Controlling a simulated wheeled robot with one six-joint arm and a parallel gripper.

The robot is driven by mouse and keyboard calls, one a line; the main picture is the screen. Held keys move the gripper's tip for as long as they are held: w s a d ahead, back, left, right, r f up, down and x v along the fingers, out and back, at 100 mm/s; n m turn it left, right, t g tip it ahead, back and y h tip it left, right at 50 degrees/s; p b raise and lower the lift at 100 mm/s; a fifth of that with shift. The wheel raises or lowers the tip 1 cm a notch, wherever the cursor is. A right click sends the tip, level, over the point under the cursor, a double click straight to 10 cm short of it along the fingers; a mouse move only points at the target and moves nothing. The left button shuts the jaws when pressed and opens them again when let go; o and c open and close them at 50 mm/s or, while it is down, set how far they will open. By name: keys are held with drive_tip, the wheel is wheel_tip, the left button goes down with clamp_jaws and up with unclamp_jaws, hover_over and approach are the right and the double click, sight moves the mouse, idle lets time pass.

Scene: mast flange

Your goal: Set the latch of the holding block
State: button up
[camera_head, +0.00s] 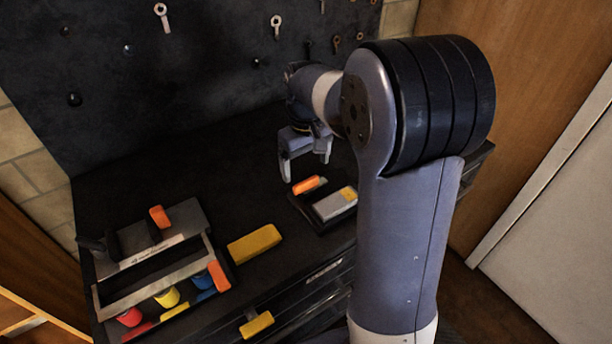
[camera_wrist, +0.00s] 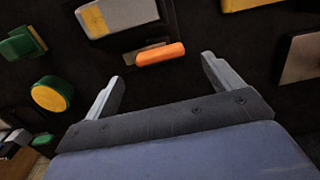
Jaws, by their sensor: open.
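The holding block is a dark base on the bench. A grey block (camera_head: 335,204) with a yellow end sits in it; it also shows at the top of the wrist view (camera_wrist: 128,14). The orange latch (camera_head: 306,185) lies along the base beside the grey block. In the wrist view the latch (camera_wrist: 160,54) lies between and just beyond my fingertips. My gripper (camera_head: 306,168) is open and empty, pointing down above the latch. In the wrist view my gripper (camera_wrist: 163,68) shows both fingers apart, and no contact with the latch is visible.
A grey-framed fixture (camera_head: 160,270) with orange handles and coloured cylinders stands at the left. A yellow block (camera_head: 254,244) lies between it and the holding block. A drawer with a yellow handle (camera_head: 257,324) is below. A dark pegboard (camera_head: 200,70) rises behind.

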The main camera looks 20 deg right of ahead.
sight(306, 181)
wheel_tip(306, 181, up, 5)
drive_tip(key=shift+f, duration=0.1)
idle(0.4)
wheel_tip(306, 181, down, 11)
drive_tip(key=shift+r+p, duration=0.1)
drive_tip(key=shift+p, duration=0.2)
drive_tip(key=shift+m, duration=0.3)
idle(0.3)
